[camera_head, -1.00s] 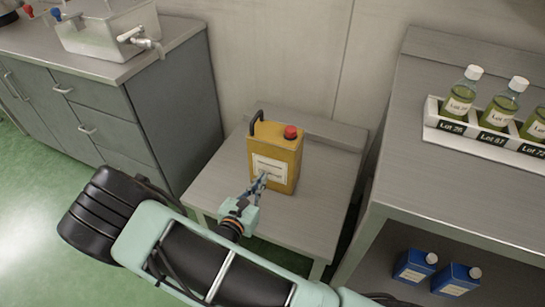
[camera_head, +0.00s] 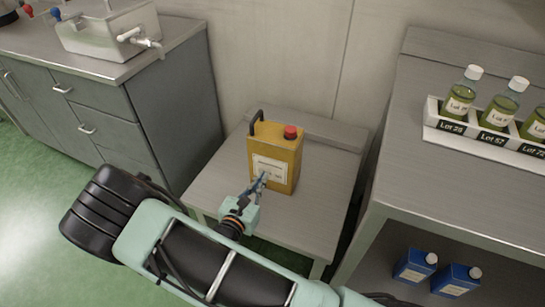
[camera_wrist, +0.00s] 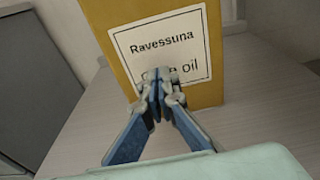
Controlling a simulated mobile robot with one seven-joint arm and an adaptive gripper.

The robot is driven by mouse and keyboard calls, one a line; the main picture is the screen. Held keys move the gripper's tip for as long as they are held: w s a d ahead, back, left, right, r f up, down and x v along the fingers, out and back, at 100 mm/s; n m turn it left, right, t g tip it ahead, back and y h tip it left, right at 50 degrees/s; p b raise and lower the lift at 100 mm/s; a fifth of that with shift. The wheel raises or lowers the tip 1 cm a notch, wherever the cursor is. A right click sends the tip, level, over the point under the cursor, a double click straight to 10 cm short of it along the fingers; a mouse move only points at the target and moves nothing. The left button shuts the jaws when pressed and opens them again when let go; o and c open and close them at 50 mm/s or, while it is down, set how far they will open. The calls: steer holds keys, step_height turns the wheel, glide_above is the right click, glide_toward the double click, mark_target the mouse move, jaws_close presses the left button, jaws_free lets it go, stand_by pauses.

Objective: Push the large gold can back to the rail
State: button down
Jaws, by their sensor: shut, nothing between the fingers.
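The large gold can (camera_head: 286,148) has a red cap, a black handle and a white label. It stands upright on a small grey table (camera_head: 325,205), with a raised rail (camera_head: 335,132) along the table's back edge. A strip of table top shows between can and rail. My gripper (camera_head: 262,178) is shut and empty, its fingertips at the front of the can. In the wrist view the shut fingers (camera_wrist: 158,92) cover part of the label (camera_wrist: 190,45) on the can (camera_wrist: 97,18). I cannot tell whether the tips touch it.
A wall (camera_head: 285,60) is behind the table.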

steer(key=shift+r+b+x, duration=0.15)
steer(key=shift+r+x, duration=0.1)
steer(key=shift+x, duration=1.15)
steer(key=shift+r+b+x, duration=0.1)
steer(key=shift+r+x, duration=0.1)
steer(key=shift+x, duration=1.25)
steer(key=shift+r+b+x, duration=0.15)
steer(key=shift+r+x, duration=0.1)
steer(key=shift+x, duration=1.15)
steer(key=shift+f+p+v, duration=0.2)
steer(key=shift+v, duration=0.95)
steer(key=shift+f+p+v, duration=0.15)
steer(key=shift+p+v, duration=0.1)
steer(key=shift+v, duration=0.85)
steer(key=shift+f+p+v, duration=0.2)
steer(key=shift+v, duration=0.95)
steer(key=shift+s, duration=0.1)
steer(key=shift+d+f, duration=0.1)
steer(key=shift+d, duration=0.1)
